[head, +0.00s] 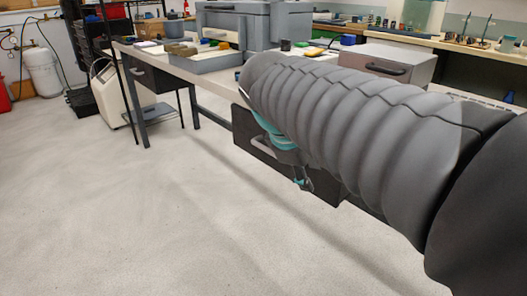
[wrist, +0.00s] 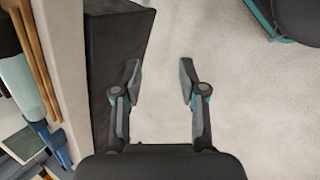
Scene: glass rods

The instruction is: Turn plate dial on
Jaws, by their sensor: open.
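No plate dial can be made out in either view; my arm covers part of the bench in the head view. My gripper (wrist: 159,75) is open and empty in the wrist view, its two fingers apart above bare grey floor. In the head view, part of my gripper (head: 304,184) shows below my grey-sleeved arm, in front of the dark drawer unit (head: 254,148) under the bench. In the wrist view the same dark unit (wrist: 112,60) is just left of the fingers.
The long bench (head: 215,80) runs behind my arm, bearing a grey tray (head: 205,64) and a large grey machine (head: 250,22). A grey box with a handle (head: 410,62) stands right.

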